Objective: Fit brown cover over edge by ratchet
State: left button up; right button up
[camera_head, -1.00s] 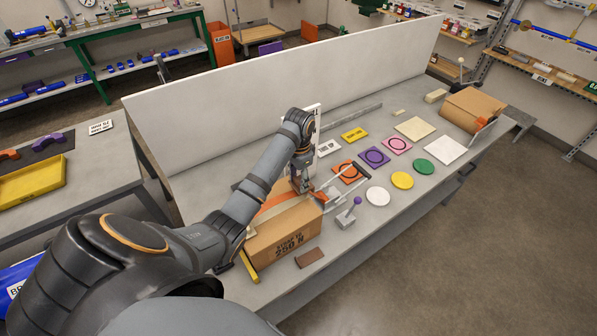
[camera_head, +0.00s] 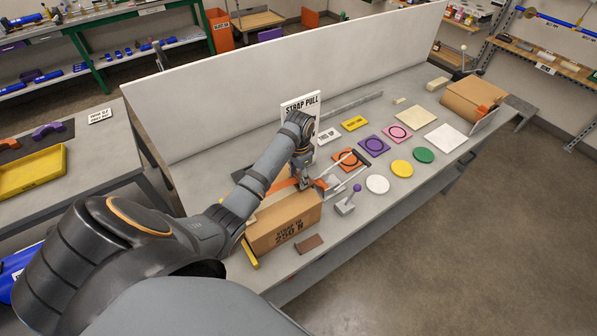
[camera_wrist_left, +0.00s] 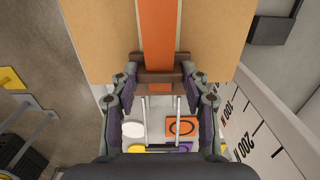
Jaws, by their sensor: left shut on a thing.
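A carton (camera_head: 275,237) with an orange strap (camera_head: 275,190) over its top stands at the near left of the bench. My left gripper (camera_head: 303,184) is at the carton's right edge, pointing down. In the left wrist view, its fingers (camera_wrist_left: 160,88) are shut on the ends of a brown cover (camera_wrist_left: 160,77), which lies across the strap at the carton's edge. I cannot tell whether the cover is fully seated. The silver ratchet (camera_head: 335,182) is beside that edge, its bars visible between the fingers. A second brown cover (camera_head: 309,243) lies on the bench. My right gripper is out of view.
A lever with a purple knob (camera_head: 348,199) stands right of the carton. Several coloured discs and square plates lie beyond it, including a white disc (camera_head: 377,184). A STRAP PULL sign (camera_head: 302,106) stands behind my wrist. A white panel (camera_head: 290,75) backs the bench.

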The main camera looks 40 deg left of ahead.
pick_arm(q)
jog(key=o, duration=1.2)
jog(key=shift+r, duration=0.15)
jog(key=shift+r, duration=2.4)
